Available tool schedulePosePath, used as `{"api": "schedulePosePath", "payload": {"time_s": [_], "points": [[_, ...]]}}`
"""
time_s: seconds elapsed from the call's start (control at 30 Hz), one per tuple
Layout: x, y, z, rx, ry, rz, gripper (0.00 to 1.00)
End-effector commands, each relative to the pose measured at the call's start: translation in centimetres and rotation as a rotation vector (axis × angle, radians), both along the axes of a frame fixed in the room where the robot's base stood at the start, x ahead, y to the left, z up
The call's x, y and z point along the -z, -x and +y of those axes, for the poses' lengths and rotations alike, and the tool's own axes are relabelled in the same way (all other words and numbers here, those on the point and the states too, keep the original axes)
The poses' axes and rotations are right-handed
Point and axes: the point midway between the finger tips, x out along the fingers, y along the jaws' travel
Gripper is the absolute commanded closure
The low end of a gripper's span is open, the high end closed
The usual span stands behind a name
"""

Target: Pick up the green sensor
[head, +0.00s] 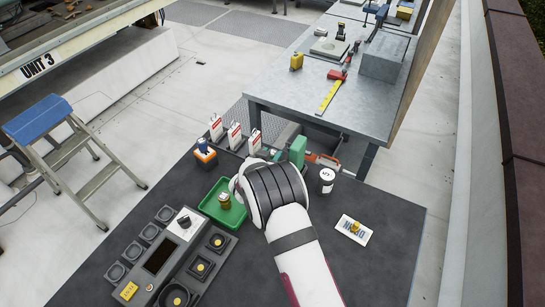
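My arm reaches in from the bottom, and its wrist covers the middle of the dark bench mat. My gripper's fingers are hidden behind the wrist, so I cannot see whether they are open or hold anything. A small brass-coloured part (224,201) stands in the green tray (216,218), just left of my wrist. I cannot tell whether it has a green marking. A green upright object (298,147) shows partly behind my wrist; its lower part is hidden. A second brass part (355,227) sits on a white labelled card at right. No sensor is clearly identifiable as green.
A grey device (158,259) with a screen and round sockets fills the front left. The mat's right front (385,275) is clear.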

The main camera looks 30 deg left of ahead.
Motion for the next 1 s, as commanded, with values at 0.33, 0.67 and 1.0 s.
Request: {"api": "schedulePosePath", "payload": {"time_s": [0.33,0.67,1.0], "points": [[-0.1,0.0,0.0,0.0,0.0,-0.001,1.0],[-5.2,-0.1,0.1,0.0,-0.005,-0.004,1.0],[-15.9,0.0,0.0,0.0,-0.005,-0.002,1.0]]}}
